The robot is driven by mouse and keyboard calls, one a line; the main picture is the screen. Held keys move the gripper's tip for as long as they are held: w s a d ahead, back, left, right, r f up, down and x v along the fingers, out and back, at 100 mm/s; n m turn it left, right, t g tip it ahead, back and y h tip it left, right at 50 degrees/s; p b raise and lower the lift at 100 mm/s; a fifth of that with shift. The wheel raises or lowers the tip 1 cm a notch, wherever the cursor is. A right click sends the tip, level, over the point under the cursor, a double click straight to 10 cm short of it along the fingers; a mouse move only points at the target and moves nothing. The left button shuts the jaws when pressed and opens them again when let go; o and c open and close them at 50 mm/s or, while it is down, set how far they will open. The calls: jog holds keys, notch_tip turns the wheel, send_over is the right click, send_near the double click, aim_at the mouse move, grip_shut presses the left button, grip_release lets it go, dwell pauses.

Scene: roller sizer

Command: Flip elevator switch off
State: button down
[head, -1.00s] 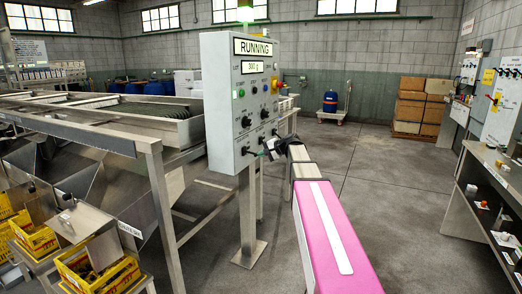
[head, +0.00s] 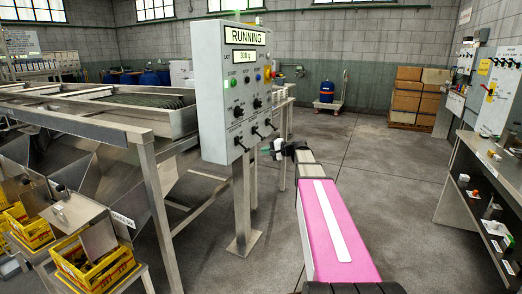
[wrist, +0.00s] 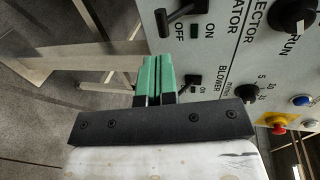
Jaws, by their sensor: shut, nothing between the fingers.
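The grey control panel (head: 222,105) stands on a post, its display reading RUNNING. Several toggle switches line its lower edge. In the wrist view the elevator switch (wrist: 182,14), under a partly cropped label ending "ATOR", is at the top edge. Its black lever points left, toward the OFF side. The blower switch (wrist: 192,82) is just below it. My gripper (head: 267,151) is beside the panel's lower right corner. Its green fingertips (wrist: 155,72) are shut together and empty, left of the blower switch and below the elevator lever in the picture. Contact cannot be told.
A red emergency button on a yellow base (wrist: 278,122) and a blue button (wrist: 301,100) are on the panel. The metal sizer frame (head: 140,140) stands left. A shelf unit (head: 470,170) is at right. Open floor lies between, with boxes (head: 410,97) behind.

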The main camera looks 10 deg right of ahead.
jog(key=f+v, duration=0.1)
jog(key=v, duration=0.6)
jog(key=shift+s+d+f, duration=0.4)
jog(key=s+a+f+n+g+h, duration=0.1)
jog(key=s+a+f+g+h, duration=0.1)
jog(key=s+a+f, duration=0.35)
jog(key=s+a+f+n+g+h, duration=0.2)
jog(key=s+f+g+h, duration=0.1)
jog(key=s+f, duration=0.5)
jog(key=s+a+f+n+g+h, duration=0.1)
jog(key=s+a+f+g+h, duration=0.1)
jog(key=s+a+f, duration=0.45)
jog(key=s+d+f+n+g+h, duration=0.2)
jog(key=s+d+f+n+h, duration=0.1)
jog(key=s+f+h, duration=0.2)
jog(key=s+f, duration=0.2)
jog(key=s, duration=0.1)
